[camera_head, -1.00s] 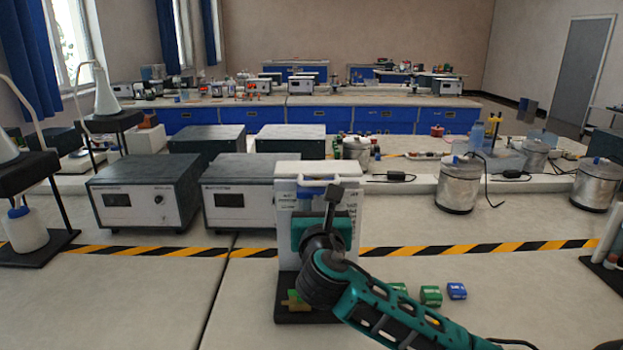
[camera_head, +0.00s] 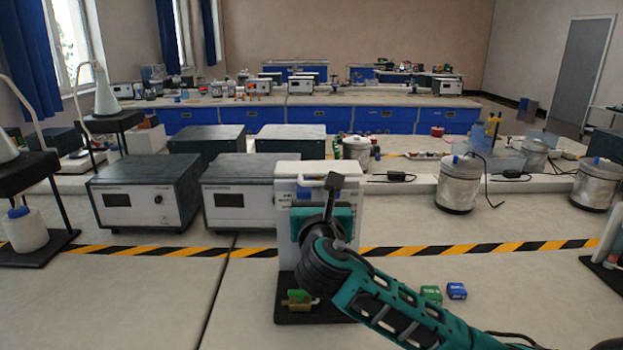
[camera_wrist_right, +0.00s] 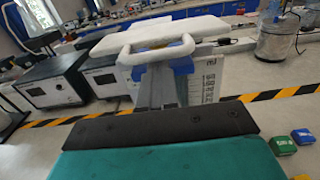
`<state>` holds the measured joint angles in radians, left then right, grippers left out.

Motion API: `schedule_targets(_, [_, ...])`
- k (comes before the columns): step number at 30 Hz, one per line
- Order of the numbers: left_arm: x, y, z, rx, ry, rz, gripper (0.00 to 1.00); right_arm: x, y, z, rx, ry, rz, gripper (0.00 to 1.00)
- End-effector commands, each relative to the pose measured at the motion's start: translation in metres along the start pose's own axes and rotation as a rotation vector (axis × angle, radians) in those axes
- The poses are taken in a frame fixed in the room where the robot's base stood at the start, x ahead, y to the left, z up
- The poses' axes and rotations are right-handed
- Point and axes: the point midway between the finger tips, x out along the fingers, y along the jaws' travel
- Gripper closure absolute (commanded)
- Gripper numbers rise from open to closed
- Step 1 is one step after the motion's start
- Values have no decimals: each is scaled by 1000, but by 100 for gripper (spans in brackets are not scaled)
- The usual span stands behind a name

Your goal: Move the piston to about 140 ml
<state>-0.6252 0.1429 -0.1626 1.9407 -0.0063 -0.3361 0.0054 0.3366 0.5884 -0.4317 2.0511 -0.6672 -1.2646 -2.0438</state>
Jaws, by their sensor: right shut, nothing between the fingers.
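A white upright device (camera_head: 287,215) stands on a dark base (camera_head: 290,312) at the front middle of the bench. In the right wrist view it has a white loop handle (camera_wrist_right: 155,38) at the top, a blue part (camera_wrist_right: 183,66) below it and a graduated scale (camera_wrist_right: 208,82) whose numbers I cannot read. The piston's level is hidden. My right gripper (camera_head: 333,182) is shut and empty, in front of the device's upper part. In the wrist view its grey fingers (camera_wrist_right: 156,90) appear below the handle; I cannot tell whether they touch it. My left gripper is not in view.
Two grey instrument boxes (camera_head: 138,200) (camera_head: 240,200) stand left of the device. A green block (camera_head: 431,293) and a blue block (camera_head: 457,291) lie to the right. A metal pot (camera_head: 458,185) stands further back. The bench's front left is clear.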

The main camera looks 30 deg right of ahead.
Motion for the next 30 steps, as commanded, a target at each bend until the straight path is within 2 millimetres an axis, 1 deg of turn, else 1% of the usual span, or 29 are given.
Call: schedule_targets(30, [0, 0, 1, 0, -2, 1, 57, 0, 0, 33, 2, -6, 0, 100])
